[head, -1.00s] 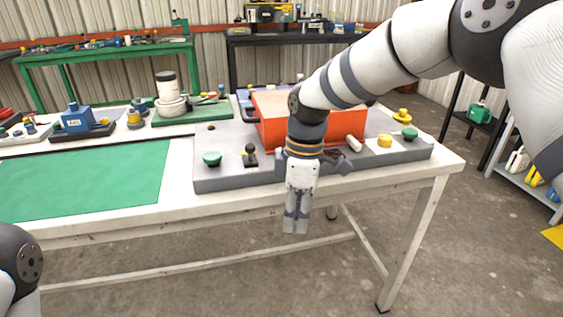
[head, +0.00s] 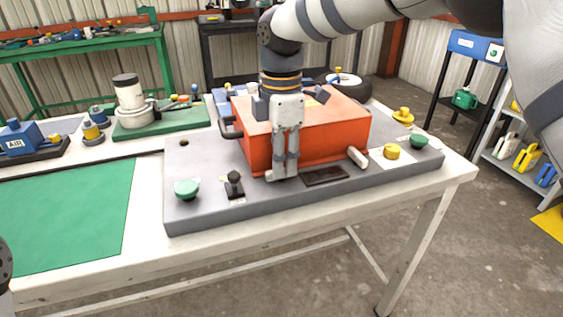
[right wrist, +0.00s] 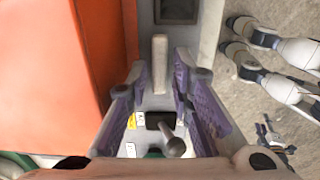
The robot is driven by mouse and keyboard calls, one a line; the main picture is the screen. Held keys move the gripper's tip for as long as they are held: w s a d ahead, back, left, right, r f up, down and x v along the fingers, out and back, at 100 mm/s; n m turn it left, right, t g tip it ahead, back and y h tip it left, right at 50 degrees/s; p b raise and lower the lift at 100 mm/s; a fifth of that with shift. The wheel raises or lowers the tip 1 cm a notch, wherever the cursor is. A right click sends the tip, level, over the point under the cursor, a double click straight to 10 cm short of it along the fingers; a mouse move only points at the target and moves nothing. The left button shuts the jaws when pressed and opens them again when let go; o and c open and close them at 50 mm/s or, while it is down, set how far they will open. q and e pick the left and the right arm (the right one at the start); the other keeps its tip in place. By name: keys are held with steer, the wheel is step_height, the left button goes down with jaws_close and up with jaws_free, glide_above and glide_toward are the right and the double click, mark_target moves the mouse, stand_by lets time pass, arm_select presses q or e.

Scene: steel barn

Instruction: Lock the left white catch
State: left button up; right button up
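The left white catch (right wrist: 159,64) is a pale bar beside the orange box's front side. It shows between the fingers of my right gripper (right wrist: 160,80) in the right wrist view, with a gap on both sides. In the head view my right gripper (head: 284,172) points down at the front of the orange box (head: 335,135), and it hides most or all of this catch. The gripper is open and empty. A second white catch (head: 357,157) sits further right along the box front. My left gripper is out of view.
The green mat (head: 70,220) on the left is clear.

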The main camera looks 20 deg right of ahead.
steer(key=shift+f, duration=0.65)
jaws_close()
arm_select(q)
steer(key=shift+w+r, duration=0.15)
arm_select(e)
steer(key=shift+r+m, duration=0.1)
steer(key=shift+m, duration=0.2)
steer(key=m+p, duration=0.1)
steer(key=m, duration=0.5)
steer(key=shift+m, duration=0.3)
steer(key=m, duration=0.5)
steer(key=shift+p, duration=0.35)
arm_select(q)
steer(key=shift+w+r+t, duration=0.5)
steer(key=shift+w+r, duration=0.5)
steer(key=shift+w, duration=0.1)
arm_select(e)
steer(key=m, duration=0.5)
steer(key=shift+m, duration=0.3)
